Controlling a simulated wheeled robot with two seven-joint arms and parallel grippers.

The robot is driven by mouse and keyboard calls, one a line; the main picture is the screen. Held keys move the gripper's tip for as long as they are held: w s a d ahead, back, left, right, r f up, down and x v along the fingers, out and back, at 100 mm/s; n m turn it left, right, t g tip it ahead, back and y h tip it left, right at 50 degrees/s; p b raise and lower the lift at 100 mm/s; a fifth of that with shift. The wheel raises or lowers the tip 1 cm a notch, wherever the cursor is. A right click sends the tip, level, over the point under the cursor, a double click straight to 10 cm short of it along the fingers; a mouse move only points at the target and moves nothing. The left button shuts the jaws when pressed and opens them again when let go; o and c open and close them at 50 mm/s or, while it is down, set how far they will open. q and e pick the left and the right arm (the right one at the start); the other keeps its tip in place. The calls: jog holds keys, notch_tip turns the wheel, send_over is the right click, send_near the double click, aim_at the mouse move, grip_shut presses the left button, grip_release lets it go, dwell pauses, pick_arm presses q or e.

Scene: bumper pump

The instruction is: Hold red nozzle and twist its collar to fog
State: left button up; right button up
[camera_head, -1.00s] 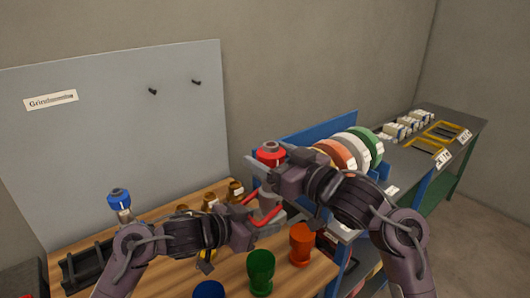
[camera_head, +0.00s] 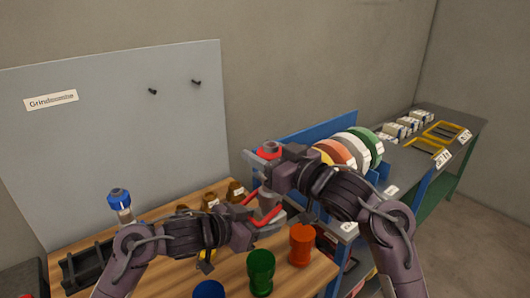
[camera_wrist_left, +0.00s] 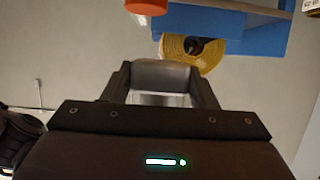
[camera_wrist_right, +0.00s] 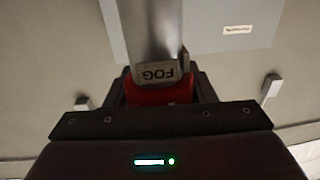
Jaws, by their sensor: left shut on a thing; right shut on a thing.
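The red nozzle is held upright above the bench between my two grippers. Its red collar (camera_head: 268,153) shows at the top, with a grey tip. My right gripper (camera_head: 272,172) is shut on the red collar, coming from the right. In the right wrist view, the red collar (camera_wrist_right: 160,95) sits between the fingers beside a grey metal part marked FOG (camera_wrist_right: 158,74). My left gripper (camera_head: 264,214) is shut on the grey nozzle body lower down. The left wrist view shows this grey body (camera_wrist_left: 162,75) between the fingers. The fingers hide much of the nozzle.
A blue-topped nozzle (camera_head: 118,198) stands at the left by a black rack (camera_head: 88,264). Green (camera_head: 261,272), orange (camera_head: 301,245) and blue (camera_head: 209,290) cup-shaped pieces stand at the bench front. Brown fittings (camera_head: 235,190) are behind. Coloured reels (camera_head: 362,147) stand to the right.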

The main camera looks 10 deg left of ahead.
jog(key=shift+n+g+y, duration=1)
jog(key=shift+n+g, duration=0.4)
jog(key=shift+g, duration=0.6)
jog(key=shift+s, duration=0.1)
jog(key=o, duration=1)
jog(key=v, duration=1.2)
